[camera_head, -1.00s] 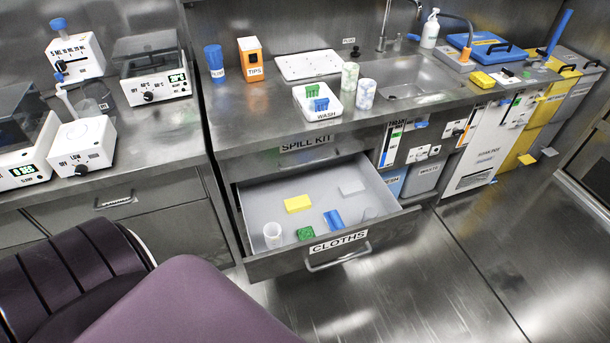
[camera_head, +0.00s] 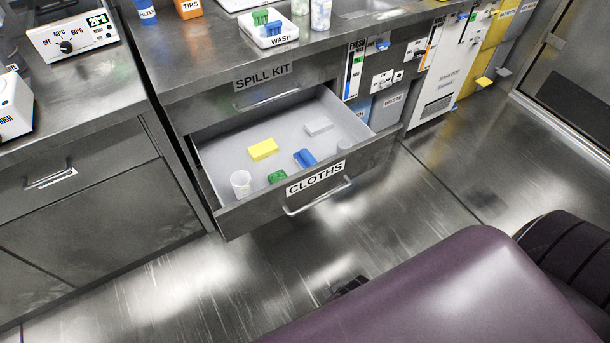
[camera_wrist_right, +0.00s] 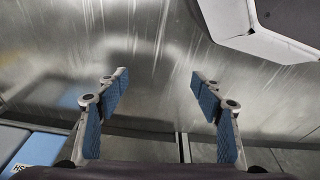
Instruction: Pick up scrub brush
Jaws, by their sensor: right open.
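The open drawer labelled CLOTHS (camera_head: 215,172) holds a blue item (camera_head: 305,158), perhaps the scrub brush; it is too small to be sure. Near it lie a yellow block (camera_head: 263,149), a green pad (camera_head: 277,177) and a grey block (camera_head: 319,128). A white cup (camera_head: 241,183) stands at the drawer's left front. In the wrist view my right gripper (camera_wrist_right: 158,78) is open, with nothing between its blue-padded fingers and metal floor beyond them. My right arm covers the lower right of the head view. My left gripper is out of view.
A white WASH tray (camera_head: 284,40) on the counter (camera_head: 200,65) holds a green and a blue item. The SPILL KIT drawer (camera_head: 265,95) above is shut. The floor in front (camera_head: 180,285) is clear.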

